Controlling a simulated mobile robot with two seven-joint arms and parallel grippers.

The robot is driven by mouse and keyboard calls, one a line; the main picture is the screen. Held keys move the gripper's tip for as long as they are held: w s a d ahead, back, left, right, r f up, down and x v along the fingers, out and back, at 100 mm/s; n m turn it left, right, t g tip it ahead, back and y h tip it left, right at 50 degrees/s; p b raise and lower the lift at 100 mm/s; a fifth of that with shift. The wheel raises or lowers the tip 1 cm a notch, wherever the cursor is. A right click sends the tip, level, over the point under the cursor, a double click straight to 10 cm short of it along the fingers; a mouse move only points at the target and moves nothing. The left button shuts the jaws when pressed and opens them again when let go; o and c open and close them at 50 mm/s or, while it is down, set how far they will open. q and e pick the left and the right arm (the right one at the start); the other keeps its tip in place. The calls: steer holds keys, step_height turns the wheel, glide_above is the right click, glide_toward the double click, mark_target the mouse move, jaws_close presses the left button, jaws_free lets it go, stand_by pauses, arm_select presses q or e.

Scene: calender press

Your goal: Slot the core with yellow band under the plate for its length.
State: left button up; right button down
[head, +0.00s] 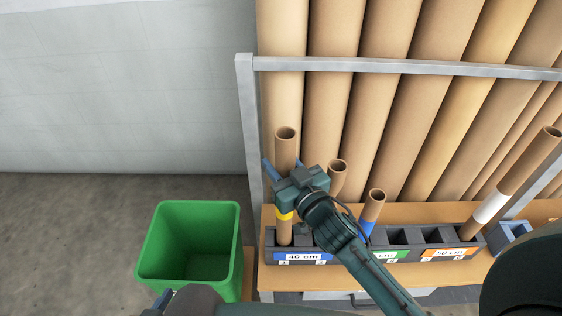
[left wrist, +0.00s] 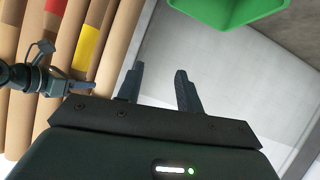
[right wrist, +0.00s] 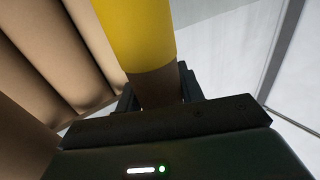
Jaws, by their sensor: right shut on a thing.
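The core with the yellow band (head: 285,152) stands nearly upright at the left end of the slotted rack (head: 270,256). Its yellow band also fills much of the right wrist view (right wrist: 137,35). My right gripper (head: 284,184) is shut on this core above the band. The core's lower end is at the leftmost compartment, behind the blue "40 cm" plate (head: 300,257); how deep it sits I cannot tell. A green plate (head: 385,256) is partly hidden by my right arm, and an orange "50 cm" plate (head: 449,253) is further right. My left gripper (left wrist: 158,82) is open and empty.
Other cores stand in the rack: a plain-topped one (head: 337,168), a blue-banded one (head: 375,200) and a leaning white-banded one (head: 515,168). Large brown rolls (head: 384,130) stand behind a grey rail (head: 400,67). A green bin (head: 190,215) is at the left.

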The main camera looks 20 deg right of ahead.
steer(key=shift+f, duration=0.5)
steer(key=shift+f+b, duration=0.9)
steer(key=shift+f, duration=0.15)
arm_select(q)
steer(key=shift+s+a+r+t, duration=0.25)
steer(key=shift+a+r+t, duration=0.2)
steer(key=shift+a+t, duration=0.15)
arm_select(e)
steer(key=shift+f, duration=0.3)
arm_select(q)
steer(key=shift+s, duration=0.1)
steer(key=shift+f+b, duration=0.15)
steer(key=shift+b, duration=0.15)
arm_select(e)
steer(key=shift+f, duration=0.15)
